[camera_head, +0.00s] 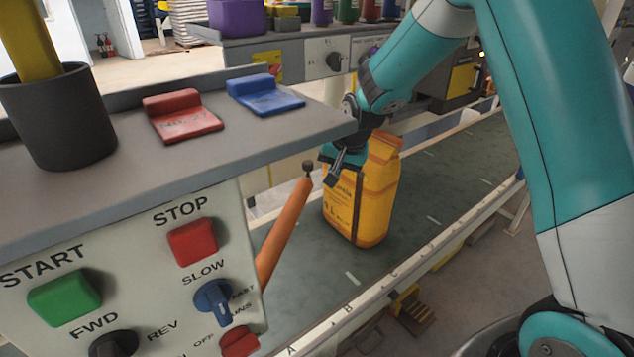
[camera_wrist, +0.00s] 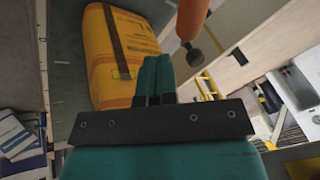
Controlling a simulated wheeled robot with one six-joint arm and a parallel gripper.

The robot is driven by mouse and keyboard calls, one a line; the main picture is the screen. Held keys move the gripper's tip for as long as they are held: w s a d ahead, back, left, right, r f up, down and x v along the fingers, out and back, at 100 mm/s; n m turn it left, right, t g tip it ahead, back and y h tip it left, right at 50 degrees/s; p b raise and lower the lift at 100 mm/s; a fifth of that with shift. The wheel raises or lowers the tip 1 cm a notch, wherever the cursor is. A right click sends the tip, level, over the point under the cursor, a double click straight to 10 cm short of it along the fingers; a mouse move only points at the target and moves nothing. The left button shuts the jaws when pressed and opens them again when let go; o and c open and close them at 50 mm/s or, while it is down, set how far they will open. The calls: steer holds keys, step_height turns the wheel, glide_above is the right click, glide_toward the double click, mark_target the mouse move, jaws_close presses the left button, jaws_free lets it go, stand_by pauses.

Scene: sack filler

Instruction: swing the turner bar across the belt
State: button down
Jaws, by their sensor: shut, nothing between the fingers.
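The turner bar (camera_head: 285,232) is an orange rod with a dark knob (camera_head: 309,166) at its upper end. It reaches up from behind the control panel over the near side of the belt (camera_head: 315,280). In the wrist view the bar (camera_wrist: 192,18) comes in from the top, with its knob just right of my fingers. My gripper (camera_head: 332,178) is beside the knob and apart from it. In the wrist view my gripper (camera_wrist: 155,75) has its teal fingers together with nothing between them. A yellow-orange sack (camera_head: 375,195) stands upright on the belt right behind my gripper.
A control panel (camera_head: 130,270) with buttons and knobs fills the lower left. Above it a grey shelf (camera_head: 60,210) holds a dark cup (camera_head: 62,120), a red block (camera_head: 180,117) and a blue block (camera_head: 263,95). The belt is clear past the sack.

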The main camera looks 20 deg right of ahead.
steer(key=w+a+f+t+p, duration=0.1)
steer(key=w+f+t+p, duration=0.1)
steer(key=w+f, duration=0.4)
steer(key=shift+w+f, duration=0.25)
steer(key=shift+f, duration=1.15)
